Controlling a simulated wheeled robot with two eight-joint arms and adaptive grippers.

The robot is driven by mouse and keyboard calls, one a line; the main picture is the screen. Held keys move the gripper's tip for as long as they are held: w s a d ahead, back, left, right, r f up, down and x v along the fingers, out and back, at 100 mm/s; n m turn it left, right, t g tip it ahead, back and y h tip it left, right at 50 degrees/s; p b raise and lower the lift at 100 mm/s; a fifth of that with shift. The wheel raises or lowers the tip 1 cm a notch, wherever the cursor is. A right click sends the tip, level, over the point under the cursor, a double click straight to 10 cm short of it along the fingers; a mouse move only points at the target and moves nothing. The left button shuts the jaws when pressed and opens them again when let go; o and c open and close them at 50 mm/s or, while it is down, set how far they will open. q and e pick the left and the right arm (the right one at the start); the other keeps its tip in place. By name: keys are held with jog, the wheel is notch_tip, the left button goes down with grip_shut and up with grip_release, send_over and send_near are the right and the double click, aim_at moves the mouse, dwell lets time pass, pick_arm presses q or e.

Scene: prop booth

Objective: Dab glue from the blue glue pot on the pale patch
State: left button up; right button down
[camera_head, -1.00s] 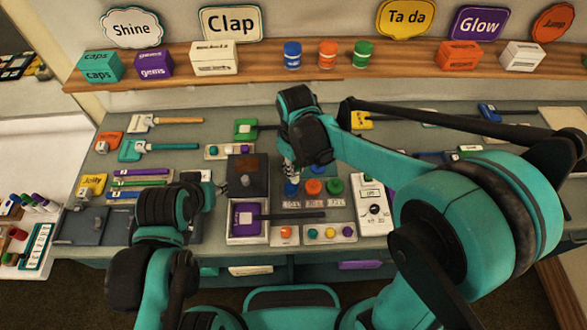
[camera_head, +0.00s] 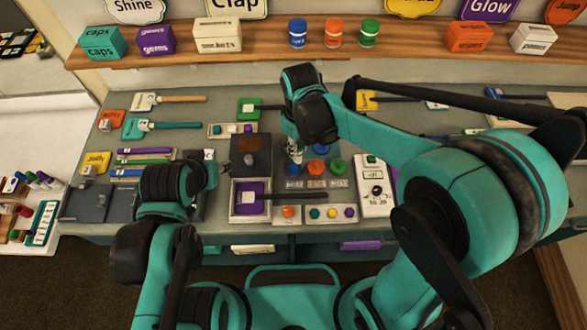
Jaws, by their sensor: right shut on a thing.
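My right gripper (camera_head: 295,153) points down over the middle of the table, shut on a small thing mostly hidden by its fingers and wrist. Another round blue thing (camera_head: 322,149) lies just behind the orange pot. I cannot make out the pale patch for sure.
In front lies a purple paddle (camera_head: 241,205) in a pale tray. A white box with a dial (camera_head: 372,202) stands right of the pots. Paddles and pens lie at left.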

jog(key=shift+w+a+f+b, duration=0.2)
jog(key=shift+w+f+b, duration=0.3)
jog(key=shift+f, duration=0.7)
jog(key=shift+w+a+f+b, duration=0.2)
jog(key=shift+f+b, duration=0.5)
jog(key=shift+f, duration=0.55)
jog(key=shift+w+a+f+b, duration=0.2)
jog(key=shift+w+f+b, duration=0.3)
jog(key=shift+f, duration=0.7)
jog(key=shift+s, duration=0.15)
jog(key=shift+s+f+b, duration=0.1)
jog(key=shift+f+b, duration=0.4)
jog(key=shift+b, duration=0.15)
notch_tip(320, 180, up, 7)
jog(key=p, duration=0.5)
